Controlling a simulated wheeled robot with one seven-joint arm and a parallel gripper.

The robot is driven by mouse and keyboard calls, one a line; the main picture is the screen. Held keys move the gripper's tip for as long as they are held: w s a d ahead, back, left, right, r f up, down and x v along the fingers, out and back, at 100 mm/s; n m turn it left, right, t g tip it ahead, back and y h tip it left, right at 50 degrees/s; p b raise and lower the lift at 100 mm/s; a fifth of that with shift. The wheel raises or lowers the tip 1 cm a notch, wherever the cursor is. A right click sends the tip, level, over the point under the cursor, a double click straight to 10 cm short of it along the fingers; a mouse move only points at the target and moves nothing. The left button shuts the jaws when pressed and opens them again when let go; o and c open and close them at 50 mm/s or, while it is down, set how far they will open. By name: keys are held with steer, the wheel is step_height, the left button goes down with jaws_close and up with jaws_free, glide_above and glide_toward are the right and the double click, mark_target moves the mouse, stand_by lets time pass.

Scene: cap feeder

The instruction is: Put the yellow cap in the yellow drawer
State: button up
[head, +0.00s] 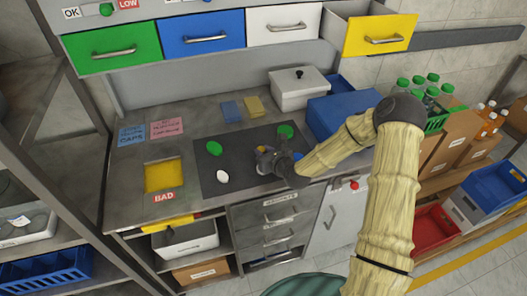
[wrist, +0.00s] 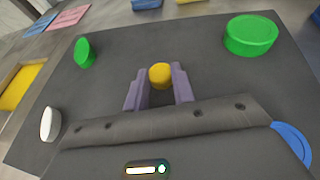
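The yellow cap (wrist: 160,74) shows in the wrist view between the tips of my two purple-grey fingers. My gripper (wrist: 160,84) is low over the dark mat, with one finger on each side of the cap. I cannot tell whether the fingers press on it or only stand around it. In the head view my gripper (head: 262,152) is over the middle of the mat, and the cap is mostly hidden there. The yellow drawer (head: 375,38) is at the top right of the drawer row and stands pulled out.
The dark mat (head: 215,180) also holds green caps (head: 214,148) (head: 286,131), a white cap (head: 222,177) and a blue cap (wrist: 291,141). Green, blue and white drawers (head: 113,50) are shut. A white lidded box (head: 299,92) and a blue bin (head: 335,112) stand behind, below the yellow drawer.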

steer(key=o, duration=0.4)
steer(key=shift+d, duration=0.3)
steer(key=shift+s+r, duration=0.15)
steer(key=v, duration=1.1)
steer(key=shift+s+d+r+b, duration=0.15)
steer(key=shift+s+r+b, duration=0.1)
steer(key=shift+b, duration=0.15)
